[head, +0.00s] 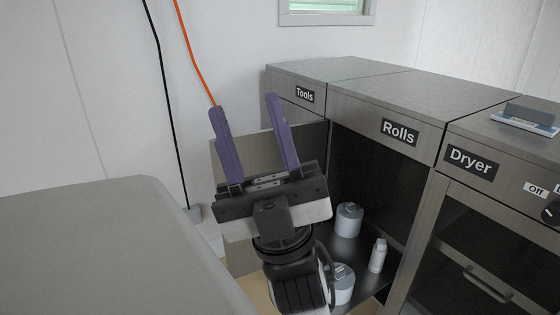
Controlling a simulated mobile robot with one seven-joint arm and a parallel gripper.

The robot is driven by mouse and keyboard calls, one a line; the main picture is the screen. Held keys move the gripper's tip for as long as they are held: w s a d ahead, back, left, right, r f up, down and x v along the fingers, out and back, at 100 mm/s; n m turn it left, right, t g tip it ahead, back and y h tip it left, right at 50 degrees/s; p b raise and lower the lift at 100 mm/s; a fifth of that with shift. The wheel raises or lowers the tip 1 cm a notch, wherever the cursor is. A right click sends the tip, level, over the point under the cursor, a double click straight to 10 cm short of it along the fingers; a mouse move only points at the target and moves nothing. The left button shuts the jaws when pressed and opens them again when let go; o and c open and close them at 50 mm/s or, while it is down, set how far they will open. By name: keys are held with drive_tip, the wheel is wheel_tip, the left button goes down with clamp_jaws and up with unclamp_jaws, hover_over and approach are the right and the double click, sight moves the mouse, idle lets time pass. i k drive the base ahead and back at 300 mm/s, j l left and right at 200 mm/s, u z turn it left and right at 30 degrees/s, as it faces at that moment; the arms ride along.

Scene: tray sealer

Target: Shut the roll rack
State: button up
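The roll rack (386,115) is the grey metal cabinet with the "Rolls" label, in the middle of the row. Its front is open and the dark inside shows. A flat panel that looks like its door (257,152) stands swung out to the left, in front of the "Tools" unit. My gripper (244,102) has two purple fingers, spread wide with nothing seen between them. It overlaps the panel in the picture and hides part of it. I cannot tell whether it touches the panel. My wrist hides the panel's lower right part.
Inside the rack are pale canisters (349,219) and a small white bottle (378,256). The dryer (505,192) adjoins on the right, with a tray (525,123) on top. A large grey surface (90,235) fills the lower left. Black and orange cables run down the wall.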

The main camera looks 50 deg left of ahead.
sight(355, 253)
drive_tip(key=u, duration=1.35)
drive_tip(key=i+l, duration=0.55)
drive_tip(key=i, duration=0.15)
drive_tip(key=i+l, duration=0.15)
drive_tip(key=l, duration=0.25)
drive_tip(key=i+l+z, duration=0.1)
drive_tip(key=l, duration=0.3)
drive_tip(key=i+j+u, duration=0.15)
drive_tip(key=i+j, duration=0.25)
